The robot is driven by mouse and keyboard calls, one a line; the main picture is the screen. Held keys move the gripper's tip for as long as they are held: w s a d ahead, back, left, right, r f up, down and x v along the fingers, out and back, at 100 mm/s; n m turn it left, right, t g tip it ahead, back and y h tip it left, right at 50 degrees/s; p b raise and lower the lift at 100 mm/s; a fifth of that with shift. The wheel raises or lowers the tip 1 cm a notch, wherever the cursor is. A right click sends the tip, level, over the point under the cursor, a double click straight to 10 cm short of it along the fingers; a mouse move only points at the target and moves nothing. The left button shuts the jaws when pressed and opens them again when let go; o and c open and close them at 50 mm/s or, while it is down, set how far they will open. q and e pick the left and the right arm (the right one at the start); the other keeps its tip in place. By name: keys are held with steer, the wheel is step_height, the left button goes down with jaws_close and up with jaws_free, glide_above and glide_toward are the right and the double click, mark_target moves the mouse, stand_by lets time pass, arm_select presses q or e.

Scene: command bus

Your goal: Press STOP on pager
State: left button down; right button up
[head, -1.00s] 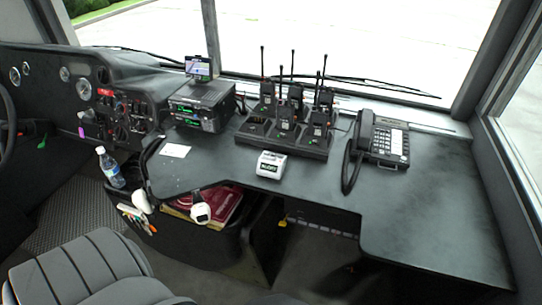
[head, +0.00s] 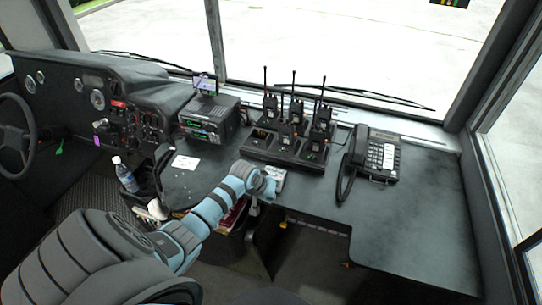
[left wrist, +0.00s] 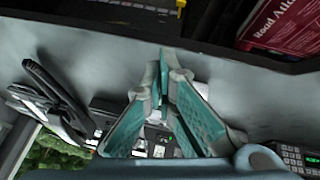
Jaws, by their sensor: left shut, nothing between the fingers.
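The pager (head: 278,174) is a small white box on the dark dashboard shelf, in front of the radio charger. In the head view my left gripper (head: 268,190) is at its near side and covers much of it; its button is hidden. I cannot tell whether they touch. In the left wrist view the teal fingers of my left gripper (left wrist: 166,72) come together at the tips, shut and empty, above the shelf. The pager is not clearly seen there, with the fingers in the way. My right gripper is in neither view.
A charger with several handheld radios (head: 284,150) stands behind the pager. A desk phone (head: 382,157) is to the right, a radio unit (head: 206,121) to the left. A water bottle (head: 125,175) stands further left. The shelf's right part (head: 415,220) is clear.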

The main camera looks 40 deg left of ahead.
arm_select(q)
steer(key=w+a+r+n+t, duration=0.1)
steer(key=w+a+r+n, duration=0.1)
steer(key=r, duration=0.4)
steer(key=w+a+r+n+p, duration=0.1)
steer(key=w+a+r+n, duration=0.1)
steer(key=w+a+r, duration=0.3)
step_height(320, 180, up, 2)
steer(key=shift+w+r+t, duration=0.25)
steer(key=shift+w+t, duration=0.15)
steer(key=shift+w, duration=0.8)
steer(key=b, duration=0.7)
glide_above(270, 172)
steer(key=f, duration=0.7)
steer(key=shift+w+a, duration=0.3)
steer(key=shift+w, duration=0.05)
steer(key=shift+s+f, duration=0.15)
steer(key=shift+f, duration=0.75)
steer(key=shift+s+d+f, duration=0.1)
steer(key=shift+s+f, duration=0.05)
steer(key=shift+f, duration=0.2)
